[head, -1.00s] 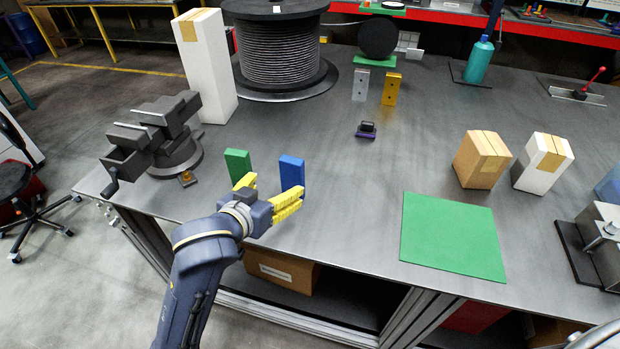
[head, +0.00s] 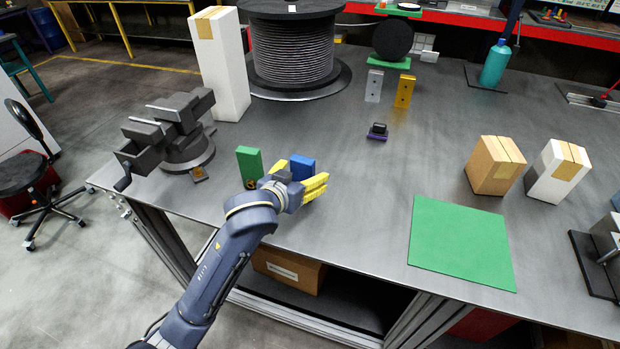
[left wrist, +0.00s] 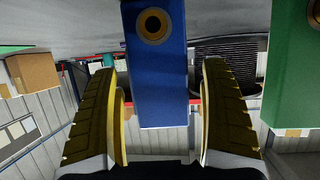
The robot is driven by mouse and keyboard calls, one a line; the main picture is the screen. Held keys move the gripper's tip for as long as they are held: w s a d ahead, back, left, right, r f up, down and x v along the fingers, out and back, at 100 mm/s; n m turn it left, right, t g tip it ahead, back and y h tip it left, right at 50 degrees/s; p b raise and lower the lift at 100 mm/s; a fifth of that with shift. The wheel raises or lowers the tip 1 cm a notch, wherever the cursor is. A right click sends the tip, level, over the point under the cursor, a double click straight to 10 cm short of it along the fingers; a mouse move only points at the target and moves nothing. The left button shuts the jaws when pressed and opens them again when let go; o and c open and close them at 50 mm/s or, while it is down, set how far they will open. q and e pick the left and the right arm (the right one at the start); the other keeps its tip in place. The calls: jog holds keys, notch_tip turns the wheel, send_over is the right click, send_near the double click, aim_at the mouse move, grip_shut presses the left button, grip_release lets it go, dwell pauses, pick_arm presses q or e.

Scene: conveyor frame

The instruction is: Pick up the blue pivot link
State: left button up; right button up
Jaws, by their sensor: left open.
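The blue pivot link (head: 302,166) stands upright near the table's front edge, partly hidden by my left gripper in the head view. My left gripper (head: 301,179) has yellow fingers and is open around the link. In the left wrist view the blue link (left wrist: 157,85), with a round hole near one end, sits between the two open fingers (left wrist: 165,108). Gaps show on both sides of it. A green link (head: 249,164) stands just left of the blue one; it also shows at the right of the left wrist view (left wrist: 292,65). My right gripper is not in view.
A dark vise (head: 180,140) is to the left, with a white box (head: 222,70) and a cable spool (head: 292,50) behind. Silver (head: 374,86) and gold (head: 404,91) links stand farther back. A green mat (head: 462,242) and boxes (head: 495,165) are right. The table's middle is mostly clear.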

pick_arm(q)
jog(key=shift+w+d+f, duration=0.1)
jog(key=shift+w, duration=0.1)
jog(key=c, duration=1.7)
